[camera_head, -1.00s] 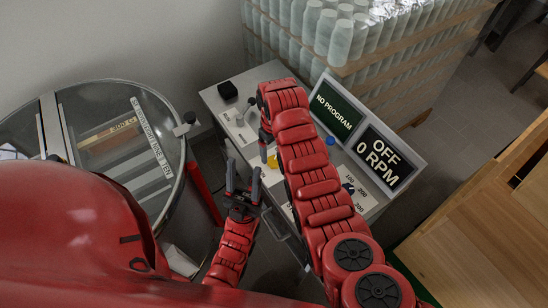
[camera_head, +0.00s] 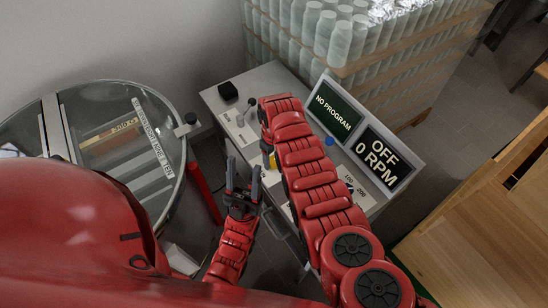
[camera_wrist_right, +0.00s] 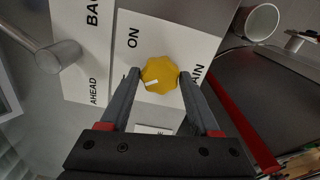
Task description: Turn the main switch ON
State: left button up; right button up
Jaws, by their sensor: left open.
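The main switch is a yellow knob (camera_wrist_right: 160,74) on a white label plate (camera_wrist_right: 190,35) in the right wrist view. Its white mark points to the picture's left, slightly down. The word ON stands up and left of it, and a partly hidden word, "AIN", is on its right. My right gripper (camera_wrist_right: 160,76) has one finger on each side of the knob, seemingly touching it. My left gripper (camera_head: 243,172) is open and empty, in front of the console (camera_head: 215,97). One display (camera_head: 377,157) reads OFF, 0 RPM.
A lever (camera_wrist_right: 58,56) stands beside the AHEAD and BACK labels. Another display (camera_head: 334,106) reads NO PROGRAM.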

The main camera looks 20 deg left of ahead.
grip_shut()
jog(key=shift+m, duration=0.3)
jog(key=m+b, duration=0.2)
jog(key=shift+f+m, duration=0.25)
jog(key=shift+m, duration=0.15)
jog(key=m+b, duration=0.3)
jog(key=shift+m, duration=0.3)
jog(key=m+b, duration=0.3)
jog(key=shift+r+m+b, duration=0.15)
jog(key=shift+m+b, duration=1.5)
jog(key=shift+m, duration=0.25)
